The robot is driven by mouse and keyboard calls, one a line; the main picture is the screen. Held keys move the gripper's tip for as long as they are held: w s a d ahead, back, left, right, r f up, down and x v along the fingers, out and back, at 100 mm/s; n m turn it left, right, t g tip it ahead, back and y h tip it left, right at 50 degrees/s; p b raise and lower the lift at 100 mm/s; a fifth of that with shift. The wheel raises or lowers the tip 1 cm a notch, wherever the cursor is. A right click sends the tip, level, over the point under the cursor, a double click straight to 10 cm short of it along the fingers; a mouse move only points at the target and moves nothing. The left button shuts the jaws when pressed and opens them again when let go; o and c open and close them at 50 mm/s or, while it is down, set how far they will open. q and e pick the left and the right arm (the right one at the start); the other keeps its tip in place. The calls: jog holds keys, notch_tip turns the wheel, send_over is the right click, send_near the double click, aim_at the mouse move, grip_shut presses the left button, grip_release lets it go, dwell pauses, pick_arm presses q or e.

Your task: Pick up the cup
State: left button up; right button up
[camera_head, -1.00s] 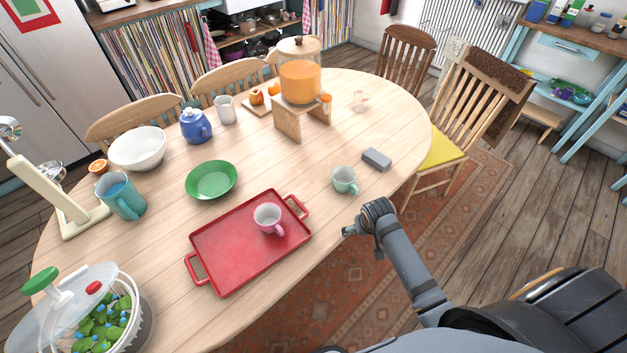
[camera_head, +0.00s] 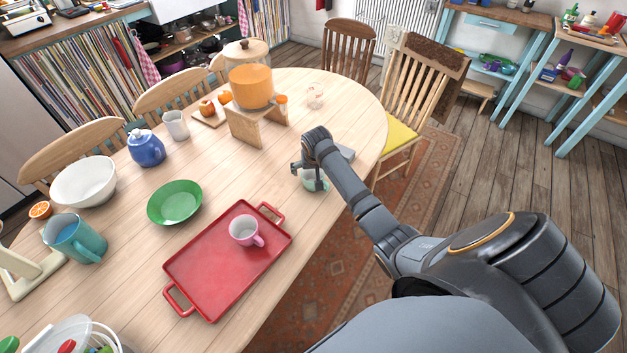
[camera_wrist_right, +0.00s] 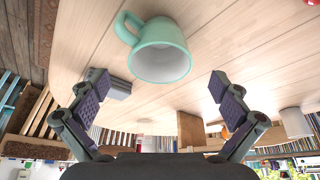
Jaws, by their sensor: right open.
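A mint green cup (camera_head: 314,184) stands on the table near its front edge, partly hidden by my right gripper (camera_head: 308,172). In the right wrist view the mint cup (camera_wrist_right: 160,52) shows whole, its open mouth facing the camera and its handle at upper left. My right gripper (camera_wrist_right: 157,85) is open, its two fingers spread wide and empty. The cup is just ahead of the fingertips, and no touch shows. A pink cup (camera_head: 243,231) stands on the red tray (camera_head: 200,277). My left gripper is out of view.
A grey block (camera_head: 345,152) lies just behind the mint cup, partly hidden by my arm. A juice dispenser (camera_head: 250,85) on a wooden stand (camera_head: 245,128) is farther back. A green bowl (camera_head: 175,203) is left. Bare tabletop lies between bowl and mint cup.

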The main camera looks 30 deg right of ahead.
aim_at(313, 175)
jog(key=shift+x, duration=2.65)
jog(key=shift+w+r, duration=0.1)
jog(key=shift+w, duration=0.1)
jog(key=shift+c, duration=0.3)
jog(key=shift+s, duration=0.1)
jog(key=shift+c, duration=1.2)
jog(key=c, duration=1)
